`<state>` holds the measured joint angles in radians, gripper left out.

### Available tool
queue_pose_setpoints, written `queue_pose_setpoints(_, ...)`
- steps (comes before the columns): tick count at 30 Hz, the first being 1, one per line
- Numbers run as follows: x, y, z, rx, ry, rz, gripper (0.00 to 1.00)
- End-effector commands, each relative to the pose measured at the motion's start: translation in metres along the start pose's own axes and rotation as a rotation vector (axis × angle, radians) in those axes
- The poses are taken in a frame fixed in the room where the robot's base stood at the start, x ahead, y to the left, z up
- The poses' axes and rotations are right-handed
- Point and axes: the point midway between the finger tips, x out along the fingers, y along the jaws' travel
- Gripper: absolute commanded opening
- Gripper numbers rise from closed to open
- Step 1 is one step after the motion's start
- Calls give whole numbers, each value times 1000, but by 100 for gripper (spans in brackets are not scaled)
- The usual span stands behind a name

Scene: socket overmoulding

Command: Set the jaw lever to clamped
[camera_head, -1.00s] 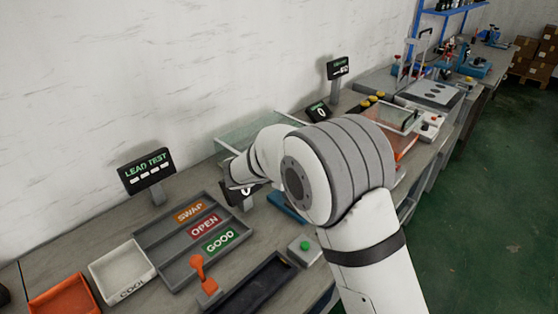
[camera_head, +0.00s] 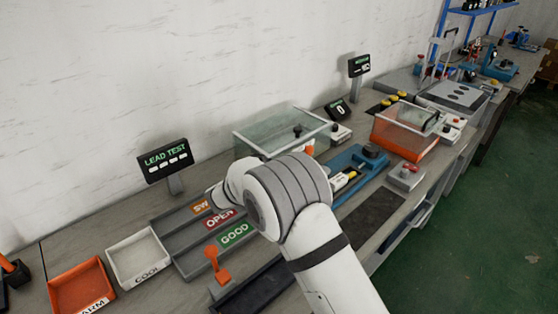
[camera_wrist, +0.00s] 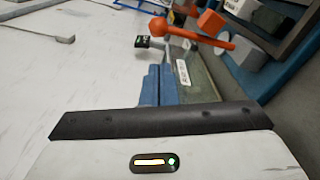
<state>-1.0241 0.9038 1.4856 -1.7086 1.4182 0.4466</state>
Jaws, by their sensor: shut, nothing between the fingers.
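In the head view my arm hides the gripper. A blue fixture (camera_head: 372,159) is partly hidden behind my arm there, with an orange piece (camera_head: 310,147) near it.
A glass-walled box (camera_head: 262,138) stands behind my arm. A white bin (camera_head: 137,262) and an orange bin (camera_head: 80,290) are at left. A red-based clear box (camera_head: 410,132) is at right.

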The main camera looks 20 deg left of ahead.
Motion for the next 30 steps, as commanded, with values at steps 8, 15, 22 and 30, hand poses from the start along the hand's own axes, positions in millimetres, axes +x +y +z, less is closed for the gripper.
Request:
queue_pose_setpoints(8,52,1,2,-1,-2,-1,0)
queue_pose_setpoints(15,72,0,1,-1,-1,-1,0)
queue_pose_setpoints(22,74,-1,1,-1,-1,-1,0)
queue_pose_setpoints(30,72,-1,0,8,1,0,0)
